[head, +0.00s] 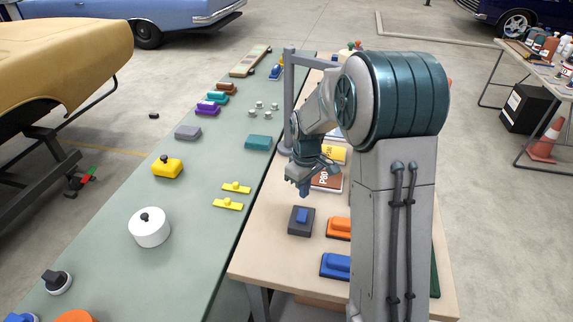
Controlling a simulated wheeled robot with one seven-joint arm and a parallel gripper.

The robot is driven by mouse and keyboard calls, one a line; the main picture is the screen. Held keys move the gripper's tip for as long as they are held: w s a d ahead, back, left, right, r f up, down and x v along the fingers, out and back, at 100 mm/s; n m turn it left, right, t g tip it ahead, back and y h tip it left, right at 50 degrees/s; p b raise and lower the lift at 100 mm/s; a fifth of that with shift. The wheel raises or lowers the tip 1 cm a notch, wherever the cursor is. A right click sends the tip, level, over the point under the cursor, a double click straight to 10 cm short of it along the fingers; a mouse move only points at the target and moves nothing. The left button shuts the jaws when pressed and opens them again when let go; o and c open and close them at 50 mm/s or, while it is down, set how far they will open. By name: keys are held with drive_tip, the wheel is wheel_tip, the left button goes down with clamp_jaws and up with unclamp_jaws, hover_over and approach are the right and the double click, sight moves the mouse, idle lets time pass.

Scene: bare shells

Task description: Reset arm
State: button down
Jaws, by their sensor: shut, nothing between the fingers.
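My gripper (304,188) hangs at the end of my arm in the middle of the head view, pointing down over the wooden table (262,262). It is shut and empty. It is above and apart from a dark grey block with a blue top (301,220). My upper arm hides much of the table's right side.
A long green bench (105,259) runs along the left with a white round pot (149,228), a yellow block (167,167) and several coloured blocks. Orange (339,228) and blue (335,265) handled blocks lie beside my arm. A grey post (288,95) rises behind my gripper.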

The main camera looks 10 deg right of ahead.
drive_tip(key=s+r+m+t, duration=0.1)
drive_tip(key=s+r, duration=0.3)
drive_tip(key=s, duration=0.4)
drive_tip(key=s+r+m+t, duration=0.1)
drive_tip(key=s+r+m, duration=0.3)
drive_tip(key=s, duration=0.4)
drive_tip(key=s+r+m+t, duration=0.1)
drive_tip(key=s+r+m, duration=0.1)
drive_tip(key=s+r, duration=0.3)
drive_tip(key=s, duration=0.3)
drive_tip(key=shift+r+t, duration=0.3)
drive_tip(key=shift+r, duration=0.1)
